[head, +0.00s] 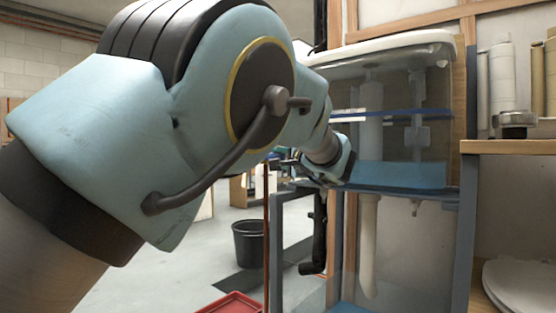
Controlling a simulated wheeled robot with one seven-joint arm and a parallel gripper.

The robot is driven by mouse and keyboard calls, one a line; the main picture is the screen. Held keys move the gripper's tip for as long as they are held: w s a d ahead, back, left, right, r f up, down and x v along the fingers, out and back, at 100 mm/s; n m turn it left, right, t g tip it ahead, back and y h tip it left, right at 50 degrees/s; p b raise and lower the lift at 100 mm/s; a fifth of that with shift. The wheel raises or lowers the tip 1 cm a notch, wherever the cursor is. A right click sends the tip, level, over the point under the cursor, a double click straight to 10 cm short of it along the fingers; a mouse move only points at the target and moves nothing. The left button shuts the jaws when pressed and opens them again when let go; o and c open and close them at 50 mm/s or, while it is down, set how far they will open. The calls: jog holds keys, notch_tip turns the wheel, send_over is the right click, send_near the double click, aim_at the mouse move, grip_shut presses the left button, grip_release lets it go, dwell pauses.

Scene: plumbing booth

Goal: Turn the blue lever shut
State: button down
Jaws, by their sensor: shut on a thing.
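My gripper (292,164) is small and partly hidden behind my own large arm links. It is at the left front corner of a clear-walled cistern (408,168), close to the top of a thin reddish pipe (267,235). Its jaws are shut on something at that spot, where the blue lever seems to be. The lever itself cannot be made out, as the gripper and arm cover it. Its angle cannot be told.
The cistern holds blue water and stands on a blue-grey frame (276,250). A black bucket (248,243) and a red tray (233,303) are on the floor. A wooden shelf (510,147) is at the right. My arm blocks much of the left.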

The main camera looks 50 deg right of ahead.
jog(key=c, duration=0.6)
grip_release()
jog(key=shift+c, duration=0.2)
jog(key=p+v, duration=0.3)
jog(key=v, duration=0.7)
jog(key=shift+s+a, duration=0.15)
jog(key=shift+s, duration=0.15)
